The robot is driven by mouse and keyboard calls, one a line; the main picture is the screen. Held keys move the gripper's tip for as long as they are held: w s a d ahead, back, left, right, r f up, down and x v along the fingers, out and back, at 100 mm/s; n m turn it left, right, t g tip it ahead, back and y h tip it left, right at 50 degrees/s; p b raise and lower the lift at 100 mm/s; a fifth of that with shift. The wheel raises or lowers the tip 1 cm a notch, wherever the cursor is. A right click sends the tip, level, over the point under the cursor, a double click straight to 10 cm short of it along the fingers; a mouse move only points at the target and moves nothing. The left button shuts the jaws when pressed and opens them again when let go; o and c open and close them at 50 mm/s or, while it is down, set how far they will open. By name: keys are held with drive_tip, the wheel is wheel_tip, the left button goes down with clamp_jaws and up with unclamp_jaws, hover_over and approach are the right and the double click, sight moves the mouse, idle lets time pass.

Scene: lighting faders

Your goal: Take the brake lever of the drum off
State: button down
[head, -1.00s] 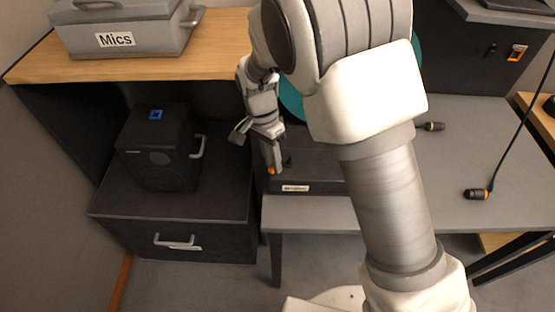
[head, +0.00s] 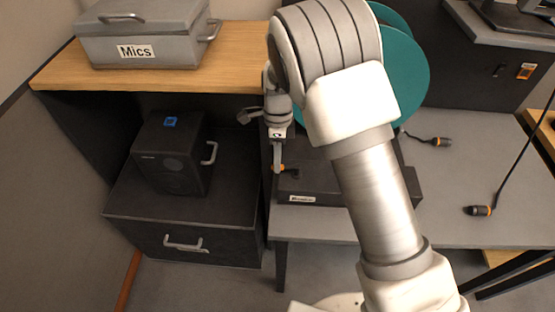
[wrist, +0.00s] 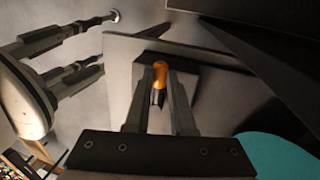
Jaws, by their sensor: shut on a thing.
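The drum is a large teal reel (head: 408,75) on a dark base (head: 350,188) at the table's edge; part of it is hidden behind my arm. It also shows at the lower right of the wrist view (wrist: 275,152). The brake lever (wrist: 160,75) has an orange knob and stands at the base's left end; its orange part shows in the head view (head: 278,168). My gripper (head: 278,165) is at the lever, pointing down.
A grey case labelled Mics (head: 145,40) stands on the wooden shelf (head: 240,60). A black speaker box (head: 172,155) sits on a dark drawer cabinet (head: 185,225) at left.

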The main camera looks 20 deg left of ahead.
drive_tip(key=shift+w+m, duration=0.25)
drive_tip(key=shift+m, duration=0.05)
idle(0.4)
drive_tip(key=c, duration=0.8)
unclamp_jaws()
drive_tip(key=shift+o, duration=0.2)
drive_tip(key=shift+r, duration=0.1)
drive_tip(key=w+r+p, duration=0.1)
drive_tip(key=w+r, duration=0.2)
drive_tip(key=r, duration=1.4)
drive_tip(key=shift+a, duration=0.35)
drive_tip(key=shift+w, duration=0.1)
drive_tip(key=s+d+r+n+t+y, duration=0.1)
drive_tip(key=s+d+r+n+t, duration=0.2)
drive_tip(key=d+r, duration=0.5)
drive_tip(key=s+d+r+n+y, duration=0.1)
drive_tip(key=s+d+r+n, duration=0.3)
drive_tip(key=d, duration=0.7)
drive_tip(key=s+d+n+t+h, duration=0.1)
drive_tip(key=s+d+n+t, duration=0.3)
drive_tip(key=s+d+n, duration=0.4)
drive_tip(key=s+d, duration=0.3)
drive_tip(key=s, duration=0.3)
drive_tip(key=shift+d+f+t, duration=0.3)
drive_tip(key=shift+t, duration=0.1)
